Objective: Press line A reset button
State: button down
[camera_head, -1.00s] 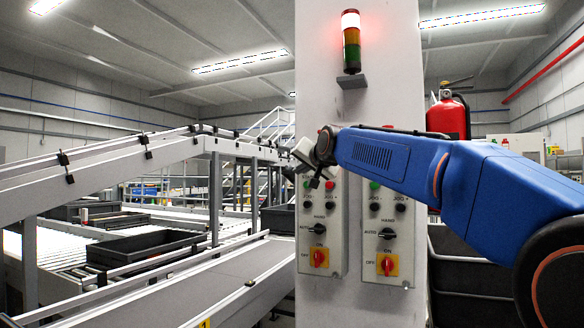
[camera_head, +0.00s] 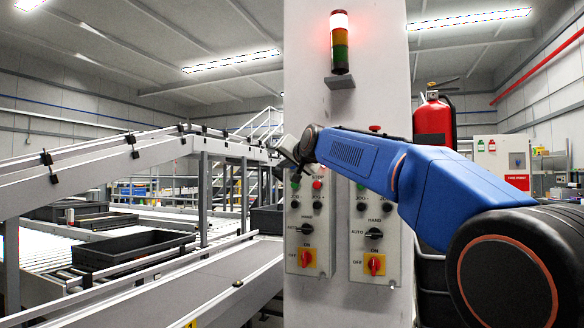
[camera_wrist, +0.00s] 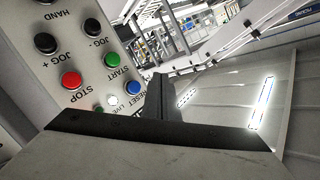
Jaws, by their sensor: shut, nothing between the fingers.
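In the wrist view, upside down, a control panel shows a blue button (camera_wrist: 133,88) labelled RESET, beside a green START button (camera_wrist: 111,60) and a red STOP button (camera_wrist: 71,80). My gripper (camera_wrist: 160,84) is shut and empty, its tips just right of the blue button in the picture; a gap to it cannot be judged. In the head view, my gripper (camera_head: 287,151) is at the upper left panel (camera_head: 306,232) on the pale column, and my arm hides the panel's top. No line label is readable.
A second, similar panel (camera_head: 375,233) is right of the first, partly behind my arm. A lit stack light (camera_head: 340,42) is on the column above. A conveyor (camera_head: 190,285) runs along the left, and a red fire extinguisher (camera_head: 434,122) hangs at the right.

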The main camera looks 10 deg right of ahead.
jog(key=shift+w+d, duration=0.9)
jog(key=shift+w, duration=0.25)
jog(key=shift+w+d, duration=0.85)
jog(key=shift+w, duration=0.3)
jog(key=shift+w, duration=0.1)
dwell(0.4)
jog(key=shift+w+d, duration=0.25)
jog(key=shift+w+d, duration=0.45)
jog(key=shift+w, duration=0.2)
dwell(1.4)
dwell(0.3)
jog(key=shift+s+a, duration=0.7)
jog(key=shift+s, duration=0.3)
jog(key=shift+s+a, duration=0.1)
jog(key=shift+s+a, duration=0.7)
jog(key=shift+s, duration=0.3)
jog(key=shift+s+a, duration=0.7)
jog(key=shift+s, duration=0.25)
